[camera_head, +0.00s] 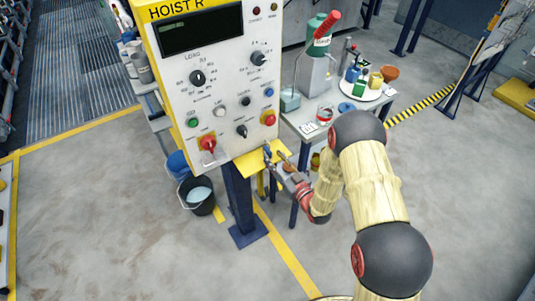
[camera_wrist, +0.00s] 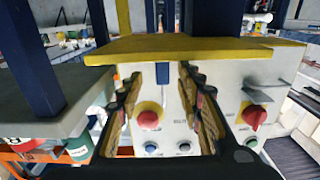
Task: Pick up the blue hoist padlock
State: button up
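The blue padlock (camera_wrist: 162,75) shows in the wrist view as a small upright blue block at the yellow ledge (camera_wrist: 220,46) under the white control panel. In the head view a small bit of blue padlock (camera_head: 267,150) shows at the ledge (camera_head: 250,163), partly hidden by my fingers. My gripper (camera_wrist: 162,76) is open, with one finger to either side of the padlock in the wrist view and a gap on both sides. In the head view my gripper (camera_head: 275,157) is at the ledge's right end. Whether the padlock's shackle is attached to anything cannot be seen.
The hoist panel (camera_head: 222,97) with knobs and a red switch (camera_head: 208,143) rises behind the ledge. A side table (camera_head: 325,110) with bottles and a round tray stands to the right. A black bucket (camera_head: 197,194) stands on the floor to the left.

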aim_at(270, 155)
jog(key=x, duration=0.2)
jog(key=shift+w+a+f+b, duration=0.15)
jog(key=shift+a+f+b, duration=0.05)
jog(key=shift+a+b, duration=0.2)
jog(key=shift+w+a+r, duration=0.1)
jog(key=shift+w+a, duration=0.15)
jog(key=shift+w, duration=0.25)
jog(key=shift+c, duration=1)
jog(key=c, duration=0.7)
grip_shut()
